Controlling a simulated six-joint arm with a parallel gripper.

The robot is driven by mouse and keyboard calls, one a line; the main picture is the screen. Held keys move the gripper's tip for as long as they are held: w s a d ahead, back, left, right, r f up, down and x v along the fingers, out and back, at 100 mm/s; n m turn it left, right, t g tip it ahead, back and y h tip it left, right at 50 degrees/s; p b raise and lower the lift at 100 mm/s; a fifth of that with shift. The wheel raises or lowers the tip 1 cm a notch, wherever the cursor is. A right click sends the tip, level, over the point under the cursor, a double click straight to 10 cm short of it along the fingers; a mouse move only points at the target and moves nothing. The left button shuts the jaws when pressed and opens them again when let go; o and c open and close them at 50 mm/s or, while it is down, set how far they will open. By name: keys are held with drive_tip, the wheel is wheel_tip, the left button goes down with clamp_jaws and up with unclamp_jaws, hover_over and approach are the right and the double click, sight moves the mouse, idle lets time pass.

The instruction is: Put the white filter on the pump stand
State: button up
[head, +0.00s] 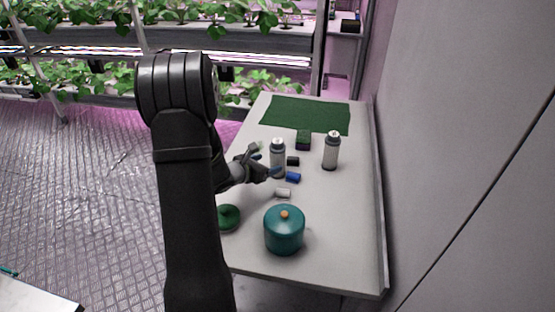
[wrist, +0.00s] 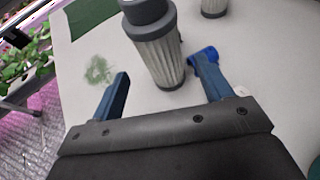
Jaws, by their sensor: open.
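A pale pleated canister with a grey cap (head: 278,159) stands upright on the table. It also shows in the wrist view (wrist: 160,58), ahead of and between the blue fingers. My gripper (head: 268,166) is open and low over the table, close to this canister; it also shows in the wrist view (wrist: 166,70). I cannot tell if a finger touches it. A similar canister (head: 331,152) stands farther right. A small white cylinder (head: 283,193) lies nearer. I cannot tell which is the white filter, and no pump stand is clearly recognisable.
A blue cylinder (head: 293,177), a black one (head: 293,161) and a dark box (head: 303,140) sit close by. A teal pot (head: 284,232) and a green round object (head: 229,217) stand nearer. A green mat (head: 305,114) covers the far end. The table's right side is mostly clear beside a wall.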

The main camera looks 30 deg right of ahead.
sight(273, 158)
drive_tip(key=x, duration=0.6)
drive_tip(key=shift+d, duration=0.35)
drive_tip(key=c, duration=1.2)
drive_tip(key=shift+o, duration=0.2)
drive_tip(key=shift+r, duration=0.15)
drive_tip(key=shift+r, duration=0.55)
wheel_tip(273, 158, up, 3)
drive_tip(key=shift+f, duration=0.25)
drive_tip(key=s+d+r, duration=0.3)
drive_tip(key=s+r, duration=0.4)
drive_tip(key=s, duration=0.4)
drive_tip(key=shift+d, duration=0.35)
